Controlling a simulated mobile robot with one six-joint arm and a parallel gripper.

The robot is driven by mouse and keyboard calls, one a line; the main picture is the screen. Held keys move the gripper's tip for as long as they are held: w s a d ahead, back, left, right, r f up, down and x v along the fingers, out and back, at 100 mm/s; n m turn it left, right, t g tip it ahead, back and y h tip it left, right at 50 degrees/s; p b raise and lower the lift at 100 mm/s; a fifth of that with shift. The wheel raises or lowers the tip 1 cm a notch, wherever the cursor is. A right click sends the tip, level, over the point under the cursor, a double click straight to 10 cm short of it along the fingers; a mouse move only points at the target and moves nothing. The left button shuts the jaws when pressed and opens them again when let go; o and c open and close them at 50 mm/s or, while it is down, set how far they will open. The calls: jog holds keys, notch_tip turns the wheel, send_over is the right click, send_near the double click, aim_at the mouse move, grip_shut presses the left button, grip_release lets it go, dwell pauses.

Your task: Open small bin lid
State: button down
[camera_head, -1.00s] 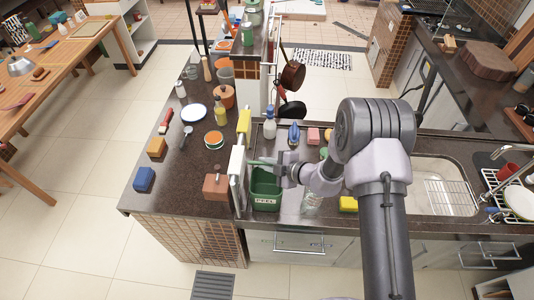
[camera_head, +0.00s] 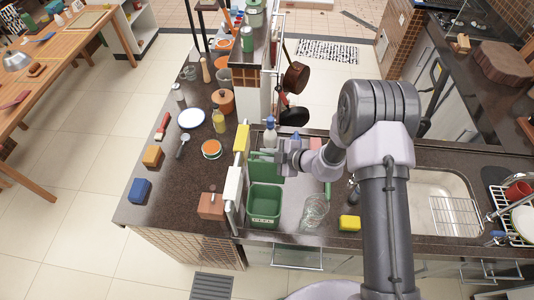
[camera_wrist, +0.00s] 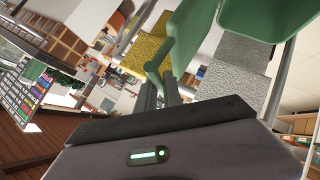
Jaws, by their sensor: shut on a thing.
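The small green bin (camera_head: 264,209) stands on the counter at the front of the sink area, with its inside in view from above. Its green lid (camera_head: 265,169) is raised at the bin's back edge, close to upright. My gripper (camera_head: 264,155) is at the lid's upper edge. In the wrist view my gripper (camera_wrist: 161,80) is shut on a green handle bar (camera_wrist: 172,56) of the lid, and the green lid panel (camera_wrist: 196,30) fills the area beside it. The exact grip on the bar is partly hidden by the fingers.
A spray bottle (camera_head: 270,130) stands behind the lid.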

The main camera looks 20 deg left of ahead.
jog(key=shift+w, duration=0.2)
dwell(0.3)
jog(key=c, duration=1.5)
grip_release()
jog(key=shift+s, duration=0.1)
jog(key=b+v, duration=0.1)
jog(key=v, duration=1.6)
jog(key=shift+d, duration=0.15)
jog(key=shift+r, duration=0.1)
